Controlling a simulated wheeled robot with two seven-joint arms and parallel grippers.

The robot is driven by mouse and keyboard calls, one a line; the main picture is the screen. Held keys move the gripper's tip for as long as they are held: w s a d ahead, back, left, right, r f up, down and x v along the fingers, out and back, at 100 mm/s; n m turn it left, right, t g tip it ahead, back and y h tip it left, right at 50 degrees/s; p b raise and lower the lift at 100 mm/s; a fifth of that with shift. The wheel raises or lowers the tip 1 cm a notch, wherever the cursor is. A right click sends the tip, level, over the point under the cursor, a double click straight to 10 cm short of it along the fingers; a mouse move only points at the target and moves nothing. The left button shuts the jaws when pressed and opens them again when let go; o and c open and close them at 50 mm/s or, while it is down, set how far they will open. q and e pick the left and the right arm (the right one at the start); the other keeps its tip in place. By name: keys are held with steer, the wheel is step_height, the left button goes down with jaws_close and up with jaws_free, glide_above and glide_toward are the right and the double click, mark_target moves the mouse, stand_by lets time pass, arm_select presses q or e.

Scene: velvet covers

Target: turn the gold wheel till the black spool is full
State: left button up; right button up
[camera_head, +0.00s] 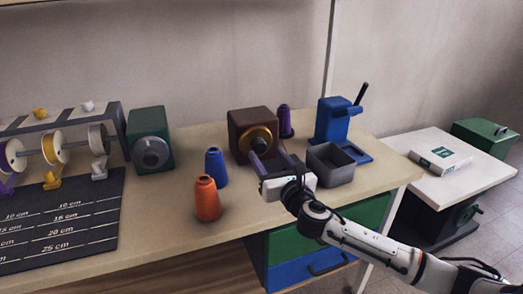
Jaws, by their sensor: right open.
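The gold wheel (258,139) is a ring with a dark centre on the front of a dark brown box (249,118) on the bench. My right gripper (268,160) is open just in front of the wheel's lower part. Its fingers point toward the box, and I cannot tell whether they touch the wheel. I cannot make out a black spool; the gripper hides part of the area around the wheel. My left gripper is not in view.
An orange cone (207,200) and a blue cone (215,168) stand left of my gripper. A grey open bin (331,176) is close on its right, before a blue press (333,120). A green box with a grey wheel (151,153) and a spool rack (55,147) stand left.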

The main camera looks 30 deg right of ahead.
mark_target(261, 148)
steer(key=x, duration=0.4)
steer(key=shift+a, duration=0.1)
steer(key=shift+w, duration=0.3)
steer(key=c, duration=1.1)
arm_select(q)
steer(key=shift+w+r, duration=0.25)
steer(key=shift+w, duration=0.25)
arm_select(e)
steer(key=shift+o, duration=0.2)
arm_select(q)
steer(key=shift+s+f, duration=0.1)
arm_select(e)
steer(key=shift+m, duration=0.4)
